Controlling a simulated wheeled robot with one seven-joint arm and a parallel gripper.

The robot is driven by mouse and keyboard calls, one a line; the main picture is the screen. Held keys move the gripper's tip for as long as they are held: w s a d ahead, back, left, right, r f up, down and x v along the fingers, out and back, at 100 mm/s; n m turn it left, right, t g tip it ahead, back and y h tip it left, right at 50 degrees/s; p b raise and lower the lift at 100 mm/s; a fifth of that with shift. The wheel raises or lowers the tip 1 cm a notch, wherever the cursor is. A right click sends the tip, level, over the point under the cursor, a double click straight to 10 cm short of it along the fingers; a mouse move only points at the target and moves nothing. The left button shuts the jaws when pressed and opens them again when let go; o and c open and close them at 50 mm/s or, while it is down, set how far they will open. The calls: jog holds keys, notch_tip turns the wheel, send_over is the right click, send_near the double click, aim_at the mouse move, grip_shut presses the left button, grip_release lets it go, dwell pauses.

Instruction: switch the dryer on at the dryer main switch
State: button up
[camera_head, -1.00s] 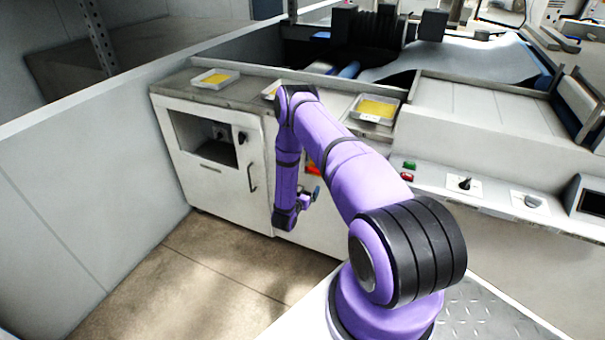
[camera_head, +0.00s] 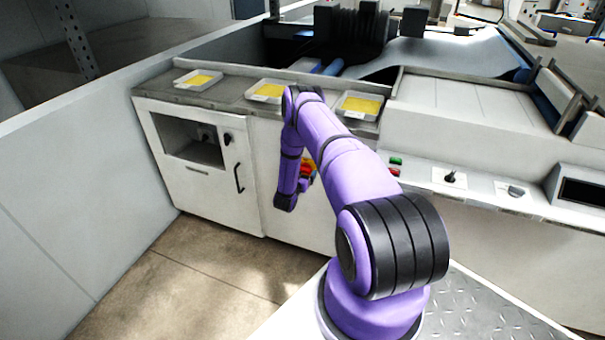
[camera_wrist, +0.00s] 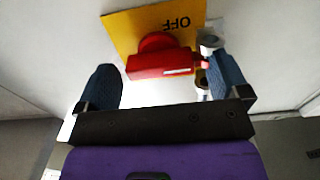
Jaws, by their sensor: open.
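The dryer main switch is a red rotary handle (camera_wrist: 160,62) on a yellow plate (camera_wrist: 125,28); the word OFF shows upside down on the plate in the wrist view. In the head view the red and yellow switch (camera_head: 308,168) shows on the front of the white machine, partly behind my arm. My gripper (camera_wrist: 165,85) is open, with one blue-grey finger on each side of the red handle. The left finger is clear of the handle. The right finger is close to its right end; I cannot tell whether they touch.
A grey metal part (camera_wrist: 208,40) sits right of the handle, by the right finger. Above the switch, a counter holds trays with yellow contents (camera_head: 360,105). Green (camera_head: 396,161) and red (camera_head: 394,172) buttons and a black knob (camera_head: 450,178) are to the right. Floor is clear at left.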

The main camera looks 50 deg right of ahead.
jog(key=c, duration=0.9)
jog(key=shift+c, duration=0.2)
jog(key=m, duration=0.9)
jog(key=shift+f, duration=0.1)
jog(key=m, duration=0.4)
jog(key=shift+s+m, duration=0.1)
jog(key=shift+m, duration=0.3)
jog(key=shift+f+m, duration=0.1)
jog(key=shift+m, duration=1.8)
